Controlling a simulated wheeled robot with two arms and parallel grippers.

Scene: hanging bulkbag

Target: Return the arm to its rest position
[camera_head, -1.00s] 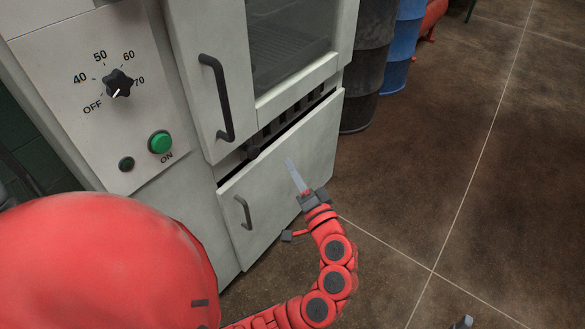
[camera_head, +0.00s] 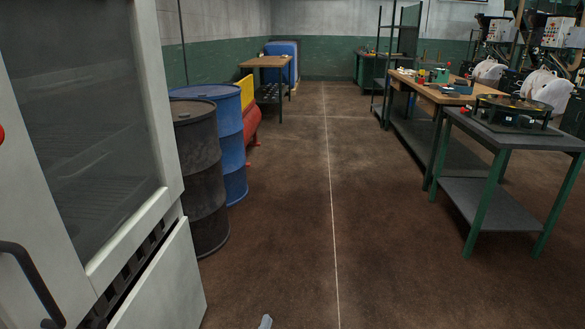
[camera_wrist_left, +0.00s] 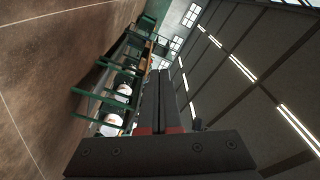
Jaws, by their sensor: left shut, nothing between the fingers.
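My left gripper (camera_wrist_left: 160,75) shows in the left wrist view with its two long dark fingers together and nothing between them. It points into open air, with tables, windows and a dark ceiling with light strips beyond it. In the head view only a small grey tip (camera_head: 265,322) shows at the bottom edge; it appears to be part of my gripper. The rest of the arm is out of the head view. My right gripper cannot be made out.
A pale cabinet (camera_head: 150,215) with a dark window and handle (camera_head: 32,285) stands close on the left. A black drum (camera_head: 198,180) and a blue drum (camera_head: 230,145) stand behind it. A green-legged table (camera_head: 520,140) stands right. The floor between (camera_head: 290,230) is clear.

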